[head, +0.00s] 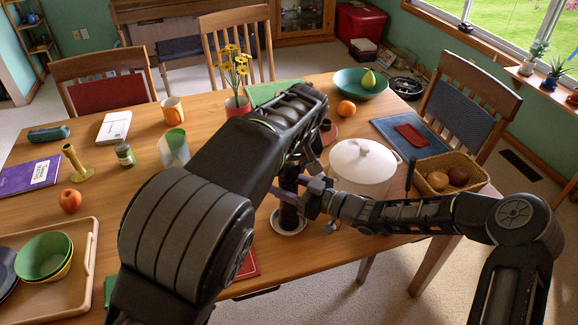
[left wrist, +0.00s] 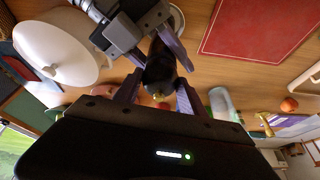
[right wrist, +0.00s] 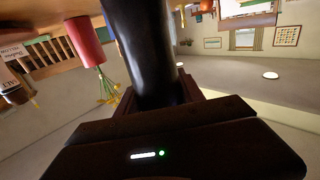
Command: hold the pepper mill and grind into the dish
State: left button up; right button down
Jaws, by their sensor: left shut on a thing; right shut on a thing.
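The dark pepper mill (head: 288,211) stands upright over a small white dish (head: 290,230) near the table's front edge; whether it touches the dish I cannot tell. My right gripper (head: 304,198) is shut on the mill's body from the right. The mill fills the space between its fingers in the right wrist view (right wrist: 145,50). My left gripper (left wrist: 158,84) is shut on the mill's top from above. The mill's dark top (left wrist: 160,70) shows between its fingers in the left wrist view. My left arm hides part of the mill in the head view.
A white lidded pot (head: 362,165) stands just right of the mill, close behind my right forearm. A basket (head: 452,178) lies further right. A flower vase (head: 237,106) and a clear glass (head: 173,150) stand behind and left. A red book or mat (left wrist: 258,32) lies beside the mill.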

pick_arm(q)
jog(key=c, duration=0.7)
jog(key=shift+o, duration=0.2)
jog(key=shift+a+m, duration=0.1)
jog(key=shift+m, duration=0.4)
jog(key=m+h, duration=0.1)
jog(key=m, duration=0.2)
jog(key=shift+a+h, duration=0.1)
jog(key=shift+h, duration=0.2)
jog(key=shift+m+h, duration=0.7)
jog(key=shift+m, duration=1.1)
jog(key=o, duration=1.4)
